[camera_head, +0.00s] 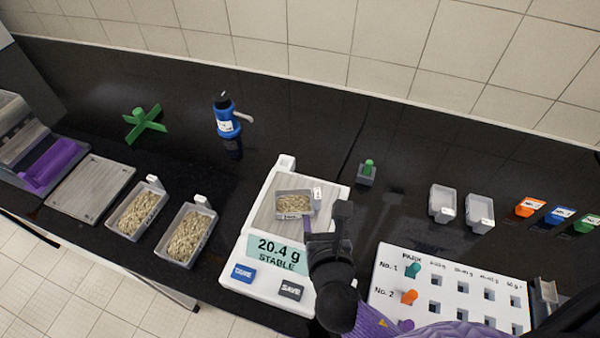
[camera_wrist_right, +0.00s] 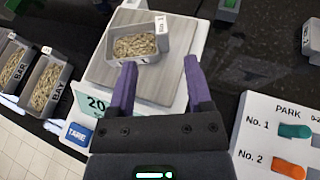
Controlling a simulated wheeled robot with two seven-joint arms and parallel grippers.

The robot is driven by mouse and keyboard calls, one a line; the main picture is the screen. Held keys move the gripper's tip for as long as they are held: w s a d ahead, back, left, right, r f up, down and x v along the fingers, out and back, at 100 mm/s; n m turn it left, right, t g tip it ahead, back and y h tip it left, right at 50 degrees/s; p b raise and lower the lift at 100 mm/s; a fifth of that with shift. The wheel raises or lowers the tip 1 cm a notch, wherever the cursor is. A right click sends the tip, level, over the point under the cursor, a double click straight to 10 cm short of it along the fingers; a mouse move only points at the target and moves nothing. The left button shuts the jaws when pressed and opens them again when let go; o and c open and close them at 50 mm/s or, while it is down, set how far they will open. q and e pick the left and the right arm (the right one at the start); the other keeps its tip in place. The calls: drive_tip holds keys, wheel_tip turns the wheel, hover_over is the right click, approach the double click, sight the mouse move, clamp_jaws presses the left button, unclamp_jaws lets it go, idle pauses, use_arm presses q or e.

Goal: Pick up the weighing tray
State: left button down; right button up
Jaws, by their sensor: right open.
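The weighing tray (camera_head: 294,204) is a small grey tray filled with pale grains, with a white tag at its right end. It sits on the pan of the white scale (camera_head: 262,284), whose display reads 20.4 g STABLE. In the right wrist view the weighing tray (camera_wrist_right: 137,45) lies beyond the fingertips, its tag reading No. 1. My right gripper (camera_wrist_right: 157,66) is open and empty, its purple fingers apart over the pan on the near side of the tray. In the head view my right gripper (camera_head: 307,226) partly covers the scale. My left gripper is not in view.
Two grain-filled trays (camera_head: 138,212) (camera_head: 187,236) stand left of the scale. A white peg board (camera_head: 450,290) with teal and orange pegs lies right. Two empty trays (camera_head: 442,204) (camera_head: 480,213) and a green-knobbed weight (camera_head: 367,172) stand behind it. A blue bottle (camera_head: 226,118) stands further back.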

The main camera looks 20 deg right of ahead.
sight(318, 194)
drive_tip(key=b+x, duration=0.2)
drive_tip(key=x, duration=0.7)
drive_tip(key=shift+w+d+f+b, duration=0.1)
drive_tip(key=shift+w+f+b, duration=0.05)
drive_tip(key=shift+f+b, duration=0.15)
drive_tip(key=shift+w, duration=0.25)
clamp_jaws()
